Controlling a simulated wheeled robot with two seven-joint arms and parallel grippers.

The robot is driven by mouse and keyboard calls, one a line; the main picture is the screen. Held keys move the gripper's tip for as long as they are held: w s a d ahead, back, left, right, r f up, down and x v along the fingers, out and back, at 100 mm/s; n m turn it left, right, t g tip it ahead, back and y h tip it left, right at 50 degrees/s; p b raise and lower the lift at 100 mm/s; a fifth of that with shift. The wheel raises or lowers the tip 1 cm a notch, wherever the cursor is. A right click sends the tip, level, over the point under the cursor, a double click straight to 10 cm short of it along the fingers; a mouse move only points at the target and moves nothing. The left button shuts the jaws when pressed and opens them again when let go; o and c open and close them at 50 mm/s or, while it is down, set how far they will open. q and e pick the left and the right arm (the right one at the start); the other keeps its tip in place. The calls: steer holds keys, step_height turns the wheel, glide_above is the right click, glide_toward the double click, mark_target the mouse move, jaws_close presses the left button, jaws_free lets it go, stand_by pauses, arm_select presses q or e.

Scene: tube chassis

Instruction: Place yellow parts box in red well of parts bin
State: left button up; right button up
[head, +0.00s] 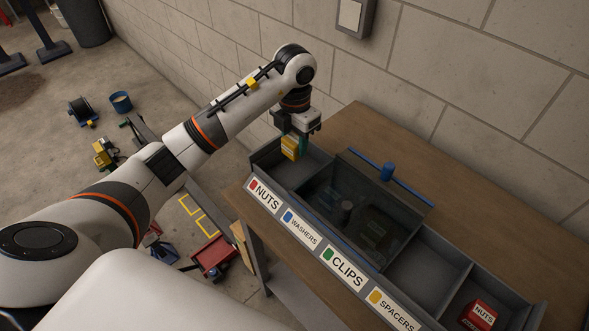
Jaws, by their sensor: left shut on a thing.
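The yellow parts box (290,147) is in my left gripper (297,136), which is shut on it. The gripper points down over the leftmost well of the grey parts bin (261,203). That well is marked by a red square on the NUTS label (264,196). The box appears over the well; I cannot tell whether it touches the floor of the well. A red box marked NUTS (479,315) sits in the rightmost well, beside the yellow-square SPACERS label (390,311). My right gripper is not in view.
The bin stands on a wooden bench (390,130) by a block wall. A wall box (354,15) hangs above.

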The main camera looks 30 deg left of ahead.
mark_target(294, 153)
arm_select(q)
step_height(294, 153, down, 4)
steer(key=shift+f+p, duration=0.1)
steer(key=shift+p, duration=0.35)
steer(key=shift+f, duration=0.6)
step_height(294, 153, down, 3)
steer(key=shift+p, duration=0.5)
steer(key=shift+f, duration=0.1)
steer(key=o, duration=0.6)
steer(key=shift+f, duration=0.1)
steer(key=shift+c, duration=0.2)
steer(key=o, duration=0.4)
steer(key=shift+o, duration=0.2)
